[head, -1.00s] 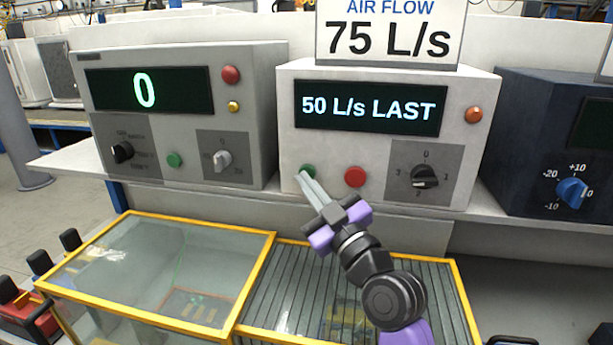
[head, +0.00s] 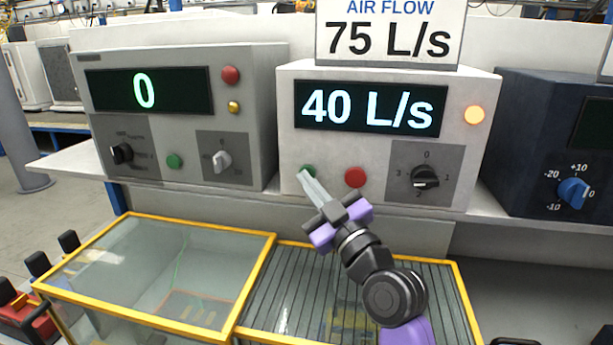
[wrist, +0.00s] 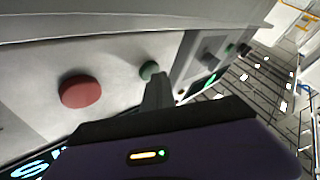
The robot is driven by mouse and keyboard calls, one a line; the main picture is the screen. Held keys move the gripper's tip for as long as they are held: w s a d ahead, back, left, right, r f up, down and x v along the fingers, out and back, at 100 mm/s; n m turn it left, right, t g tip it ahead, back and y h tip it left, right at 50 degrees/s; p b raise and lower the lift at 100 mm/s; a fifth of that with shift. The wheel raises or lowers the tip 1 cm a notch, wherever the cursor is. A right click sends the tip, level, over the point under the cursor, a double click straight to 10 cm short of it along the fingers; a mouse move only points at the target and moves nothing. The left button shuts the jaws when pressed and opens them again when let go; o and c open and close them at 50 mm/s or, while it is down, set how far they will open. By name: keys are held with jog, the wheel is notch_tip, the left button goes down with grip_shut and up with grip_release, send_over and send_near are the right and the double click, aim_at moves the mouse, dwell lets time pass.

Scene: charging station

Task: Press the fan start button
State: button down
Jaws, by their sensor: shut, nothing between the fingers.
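The fan unit is the white box (head: 290,140) in the middle, under an "AIR FLOW 75 L/s" sign (head: 390,38). Its display (head: 370,108) reads "40 L/s" and its round lamp (head: 474,115) glows orange. A green button (head: 308,170) is at its lower left, with a red button (head: 355,177) to its right and a black knob (head: 425,177) farther right. My gripper (head: 304,178) is shut and empty, its tips at the green button and partly covering it. In the wrist view the fingers reach the green button (wrist: 149,70); I cannot tell whether they touch.
A grey box (head: 265,120) with display "0" stands to the left, a dark blue box (head: 520,150) with a blue knob to the right. Below are a yellow-framed glass case (head: 160,265) and a slatted yellow-framed top (head: 290,290).

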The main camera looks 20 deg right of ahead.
jog(key=shift+s+a, duration=0.5)
jog(key=shift+s, duration=0.1)
dwell(0.3)
jog(key=s+a+p, duration=0.1)
jog(key=s, duration=0.1)
jog(key=s+a+p, duration=0.1)
jog(key=s+a, duration=0.1)
dwell(0.4)
dwell(0.7)
